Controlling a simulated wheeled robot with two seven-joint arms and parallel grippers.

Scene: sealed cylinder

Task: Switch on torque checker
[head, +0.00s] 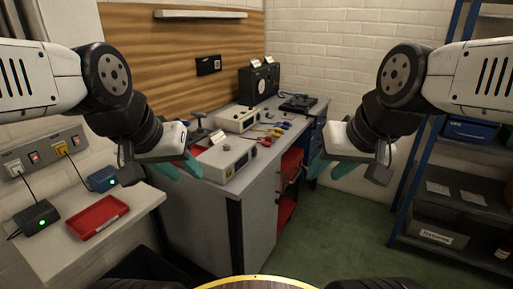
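Two pale boxed instruments stand on the grey workbench (258,168): a nearer one (222,162) with a knob and small front controls, and one further back (238,119). A black instrument (259,82) with a round dial stands at the far end. I cannot read their labels, so I cannot tell which is the torque checker. My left gripper (182,170) has teal fingers that look spread and empty, just left of the nearer instrument and partly covering its left side. My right gripper (328,168) also looks open and empty, over the floor right of the bench.
A side shelf at left holds a red tray (97,217), a black charger box (36,217) with a green light and a blue box (103,179). A wall strip (47,150) has sockets and red switches. Storage shelving (455,185) stands right. The green floor (345,235) is clear.

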